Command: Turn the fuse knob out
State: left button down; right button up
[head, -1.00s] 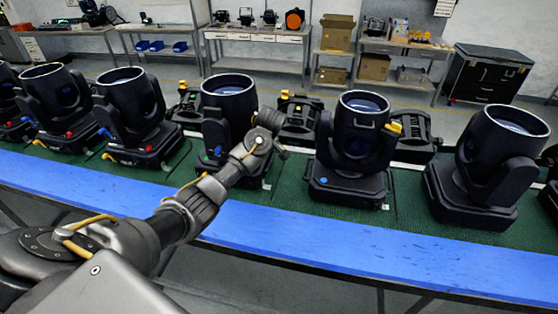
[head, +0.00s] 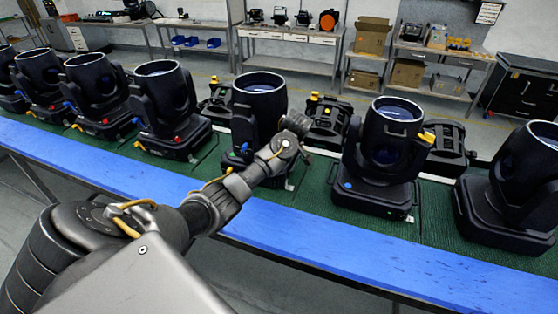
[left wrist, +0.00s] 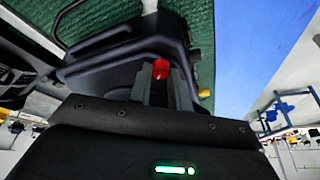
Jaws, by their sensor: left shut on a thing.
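In the left wrist view, a small red knob (left wrist: 161,69) sits on the side of a black lamp base (left wrist: 125,62). My left gripper (left wrist: 161,78) is shut on the red knob, with a finger on either side of it. A yellow knob (left wrist: 204,93) is on the same base, to the right. In the head view my left arm reaches to the black par can (head: 258,100) near the middle. A blue knob (head: 244,148) shows low on that can's base. The arm hides the gripper's fingertips and the red knob there. My right gripper is not in view.
A blue table edge (head: 300,235) runs along the front. Workbenches with lamps and cardboard boxes (head: 372,36) stand behind.

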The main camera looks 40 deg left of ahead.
pick_arm(q)
jog(key=m, duration=0.2)
jog(key=m+t, duration=0.1)
jog(key=m, duration=0.1)
jog(key=m+t+h, duration=0.1)
jog(key=m, duration=0.1)
jog(key=shift+s+f, duration=0.1)
jog(key=shift+s, duration=0.15)
jog(key=shift+s+a+m+t+h, duration=0.1)
jog(key=shift+m+t+h, duration=0.25)
jog(key=shift+m, duration=0.7)
jog(key=shift+a+m+t+h, duration=0.1)
jog(key=shift+m+t+h, duration=0.2)
jog(key=shift+m, duration=0.75)
jog(key=c, duration=1.3)
grip_release()
